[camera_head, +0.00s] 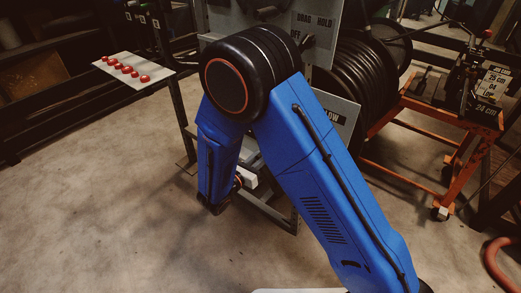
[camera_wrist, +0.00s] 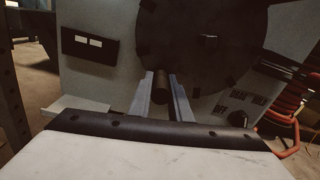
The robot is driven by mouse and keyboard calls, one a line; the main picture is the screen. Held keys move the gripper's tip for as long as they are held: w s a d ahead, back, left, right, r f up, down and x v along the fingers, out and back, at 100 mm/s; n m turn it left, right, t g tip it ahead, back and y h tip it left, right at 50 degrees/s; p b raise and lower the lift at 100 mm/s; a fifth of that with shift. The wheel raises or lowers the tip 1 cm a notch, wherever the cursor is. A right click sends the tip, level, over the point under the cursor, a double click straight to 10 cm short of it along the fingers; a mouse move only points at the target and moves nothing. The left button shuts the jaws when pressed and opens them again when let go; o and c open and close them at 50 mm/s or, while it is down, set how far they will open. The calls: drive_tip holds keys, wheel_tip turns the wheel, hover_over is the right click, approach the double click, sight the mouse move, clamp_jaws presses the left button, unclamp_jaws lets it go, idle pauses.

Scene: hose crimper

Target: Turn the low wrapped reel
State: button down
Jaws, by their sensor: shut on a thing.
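The low reel shows in the wrist view as a large dark round disc (camera_wrist: 200,40) in front of a grey panel. A short dark cylindrical handle (camera_wrist: 162,78) stands out from its lower left part. My gripper (camera_wrist: 162,88) is shut on this handle, with one pale finger on each side of it. In the head view my blue arm hides the gripper's fingers and the handle. A coil of black hose on a reel (camera_head: 357,88) shows there to the right of my arm, beside a panel with a partly hidden label ending in "LOW" (camera_head: 331,115).
A dark knob (camera_wrist: 238,119) by "DRAG", "HOLD" and "OFF" labels sits right of my fingers. An orange cart (camera_head: 452,118) with a machine stands at the right. A pale board with red knobs (camera_head: 125,68) is at the left. The floor (camera_head: 95,200) at left is clear.

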drive_tip(key=c, duration=1.7)
unclamp_jaws()
drive_tip(key=shift+a+r, duration=0.15)
drive_tip(key=shift+r, duration=0.1)
drive_tip(key=shift+o, duration=0.2)
drive_tip(key=shift+a, duration=0.1)
drive_tip(key=v, duration=1.7)
drive_tip(key=shift+s+a+f, duration=0.1)
drive_tip(key=shift+f, duration=0.05)
